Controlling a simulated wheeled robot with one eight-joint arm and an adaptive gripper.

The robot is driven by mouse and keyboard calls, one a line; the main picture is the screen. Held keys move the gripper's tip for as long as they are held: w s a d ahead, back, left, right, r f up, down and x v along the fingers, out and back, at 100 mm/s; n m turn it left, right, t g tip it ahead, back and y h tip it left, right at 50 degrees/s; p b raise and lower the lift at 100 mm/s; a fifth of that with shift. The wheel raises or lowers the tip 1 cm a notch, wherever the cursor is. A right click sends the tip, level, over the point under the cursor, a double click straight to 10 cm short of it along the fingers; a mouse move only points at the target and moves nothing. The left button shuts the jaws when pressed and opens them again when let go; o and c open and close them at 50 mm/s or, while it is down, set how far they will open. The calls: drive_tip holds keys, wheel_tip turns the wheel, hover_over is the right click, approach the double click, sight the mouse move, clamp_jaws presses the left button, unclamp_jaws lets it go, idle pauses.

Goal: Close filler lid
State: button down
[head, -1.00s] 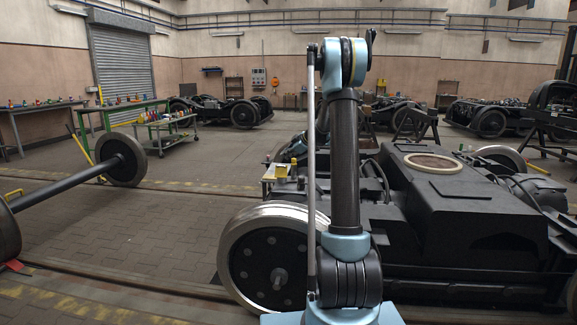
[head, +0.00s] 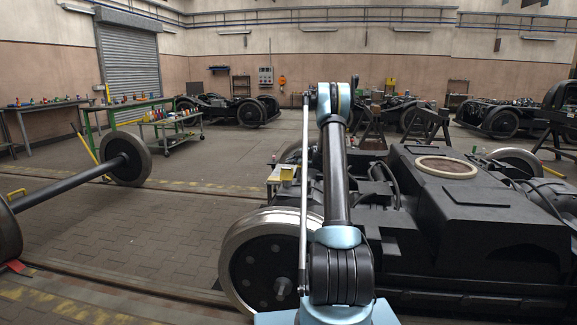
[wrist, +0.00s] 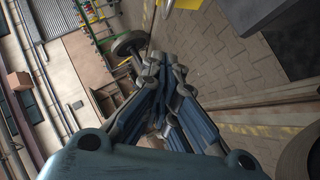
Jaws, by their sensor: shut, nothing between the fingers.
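My gripper (wrist: 165,85) shows in the wrist view, its blue-grey fingers drawn together with nothing between them. It points over the paved floor. In the head view the gripper is hidden beyond my raised arm. I cannot make out a filler lid for certain. A small yellow box-like part (head: 287,173) sits at the left end of the near black bogie (head: 470,225), partly behind my arm. A round tan-rimmed disc (head: 447,167) lies flat on top of the bogie. A yellow part (wrist: 186,4) is cut off at the top edge of the wrist view, apart from my gripper.
A loose wheelset (head: 72,187) lies at the left. A green bench (head: 128,106) and a tool trolley (head: 172,130) stand farther back. The paved floor between is clear.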

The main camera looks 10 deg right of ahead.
drive_tip(key=w+a+f, duration=0.2)
drive_tip(key=w+f, duration=0.4)
drive_tip(key=w, duration=0.2)
drive_tip(key=shift+w, duration=0.25)
drive_tip(key=shift+r, duration=0.1)
